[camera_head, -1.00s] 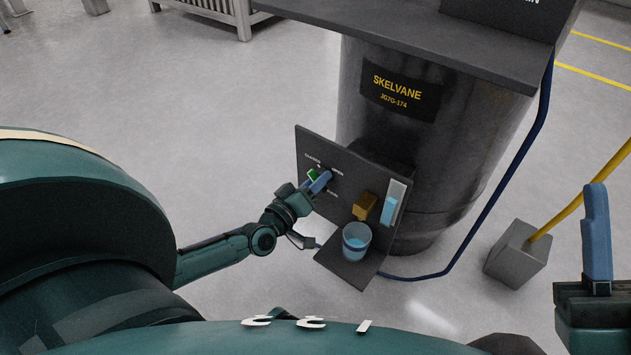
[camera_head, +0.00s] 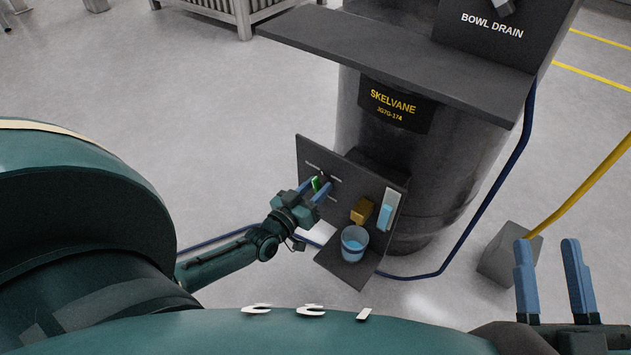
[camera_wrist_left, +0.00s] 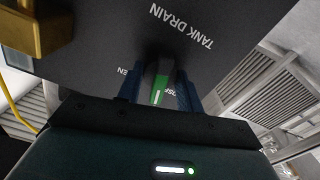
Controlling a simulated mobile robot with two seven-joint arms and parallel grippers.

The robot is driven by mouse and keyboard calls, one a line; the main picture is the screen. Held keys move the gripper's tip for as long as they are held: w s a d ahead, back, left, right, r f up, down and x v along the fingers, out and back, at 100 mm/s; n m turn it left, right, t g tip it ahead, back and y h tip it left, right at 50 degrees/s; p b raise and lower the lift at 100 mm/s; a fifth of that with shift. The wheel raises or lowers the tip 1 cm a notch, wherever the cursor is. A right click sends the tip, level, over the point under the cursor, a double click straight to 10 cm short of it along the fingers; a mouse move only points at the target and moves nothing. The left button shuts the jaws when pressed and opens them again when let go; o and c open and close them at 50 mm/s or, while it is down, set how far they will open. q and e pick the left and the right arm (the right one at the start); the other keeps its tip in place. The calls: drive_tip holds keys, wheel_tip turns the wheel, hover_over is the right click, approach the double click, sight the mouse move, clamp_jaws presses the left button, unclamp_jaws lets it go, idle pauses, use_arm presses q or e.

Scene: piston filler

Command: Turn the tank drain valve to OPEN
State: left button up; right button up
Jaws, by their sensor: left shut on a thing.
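The tank drain valve's green handle (camera_head: 316,184) is on the dark panel (camera_head: 345,178) low on the tank. In the left wrist view, the handle (camera_wrist_left: 160,88) has a white line and stands between my left gripper's blue fingers. My left gripper (camera_head: 316,191) is shut on it. In that view, the lettering TANK DRAIN is upside down, with a partly hidden OPEN label left of the handle and a partly hidden CLOSED label right. Which label the handle points to is unclear. My right gripper (camera_head: 555,280) is open and empty at the lower right.
A yellow-brown block (camera_head: 362,211) and a blue gauge (camera_head: 386,214) are on the panel's right side. A cup (camera_head: 354,243) of blue liquid stands on the shelf below. A dark ledge (camera_head: 400,50) overhangs. A blue hose and a grey post base (camera_head: 508,262) are at right.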

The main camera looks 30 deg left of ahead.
use_arm(q)
drive_tip(key=shift+r+m+p, duration=0.15)
drive_tip(key=shift+m+p, duration=0.4)
drive_tip(key=shift+m, duration=0.95)
drive_tip(key=m+p, duration=0.2)
drive_tip(key=m, duration=0.5)
drive_tip(key=shift+p, duration=0.4)
drive_tip(key=shift+m, duration=1)
use_arm(e)
drive_tip(key=shift+s+d+f+m+g+h, duration=0.15)
drive_tip(key=shift+s+f+g+h, duration=0.1)
drive_tip(key=shift+f+h, duration=0.25)
drive_tip(key=shift+s+d+f+m+g+h, duration=0.15)
drive_tip(key=shift+f+g+h, duration=0.1)
drive_tip(key=shift+f+h, duration=0.2)
use_arm(q)
drive_tip(key=shift+f, duration=0.2)
use_arm(e)
drive_tip(key=shift+a+f, duration=0.1)
drive_tip(key=shift+f, duration=0.05)
